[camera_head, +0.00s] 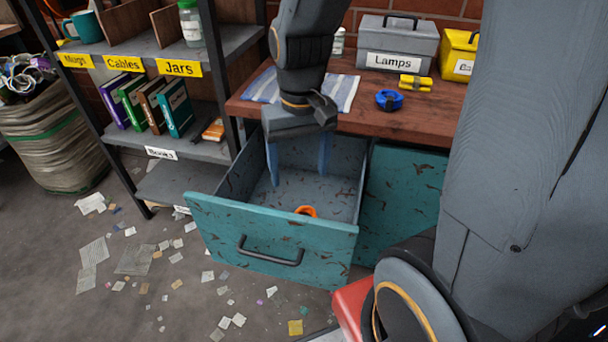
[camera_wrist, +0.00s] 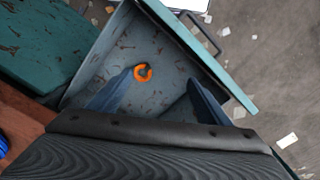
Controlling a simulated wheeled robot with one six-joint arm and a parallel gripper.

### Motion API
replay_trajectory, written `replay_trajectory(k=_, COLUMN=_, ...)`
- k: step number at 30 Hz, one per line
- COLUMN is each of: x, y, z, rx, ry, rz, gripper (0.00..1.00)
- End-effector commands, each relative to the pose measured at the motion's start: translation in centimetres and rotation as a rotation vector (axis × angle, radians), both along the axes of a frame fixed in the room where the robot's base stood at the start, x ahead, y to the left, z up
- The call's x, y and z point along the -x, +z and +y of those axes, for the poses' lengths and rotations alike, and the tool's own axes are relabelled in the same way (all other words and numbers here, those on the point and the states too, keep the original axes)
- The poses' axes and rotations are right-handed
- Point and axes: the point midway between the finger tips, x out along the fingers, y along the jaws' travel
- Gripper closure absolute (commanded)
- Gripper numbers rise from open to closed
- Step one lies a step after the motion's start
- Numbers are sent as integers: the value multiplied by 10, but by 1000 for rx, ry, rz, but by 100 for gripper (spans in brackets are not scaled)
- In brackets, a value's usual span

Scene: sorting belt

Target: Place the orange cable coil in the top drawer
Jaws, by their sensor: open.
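The orange cable coil (camera_head: 306,211) lies on the floor of the open top drawer (camera_head: 270,228), near its front panel; that panel hides part of it in the head view. In the wrist view the whole coil (camera_wrist: 142,72) shows as a small ring by the tip of one finger. My gripper (camera_head: 299,178) is open and points down into the drawer. Its two blue fingers are spread (camera_wrist: 160,85), with nothing between them that I can see gripped. I cannot tell whether the one finger touches the coil.
The wooden worktop (camera_head: 400,118) behind carries a blue coil (camera_head: 390,100), a yellow item (camera_head: 416,83), a grey Lamps box (camera_head: 397,45) and a yellow box (camera_head: 459,55). A labelled shelf (camera_head: 230,40) stands left. Paper scraps litter the floor in front.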

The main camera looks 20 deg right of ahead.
Motion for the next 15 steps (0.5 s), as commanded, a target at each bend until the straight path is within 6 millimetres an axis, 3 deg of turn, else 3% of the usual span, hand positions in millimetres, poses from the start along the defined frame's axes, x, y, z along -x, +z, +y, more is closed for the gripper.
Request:
replay_trajectory(k=3, x=32, y=27, z=11, rx=-7, ry=50, rz=-8, gripper=28)
replay_trajectory(k=7, x=59, y=43, z=17, rx=-13, ry=89, rz=-7, gripper=28)
replay_trajectory(k=15, x=78, y=52, z=21, rx=-17, ry=118, rz=-3, gripper=28)
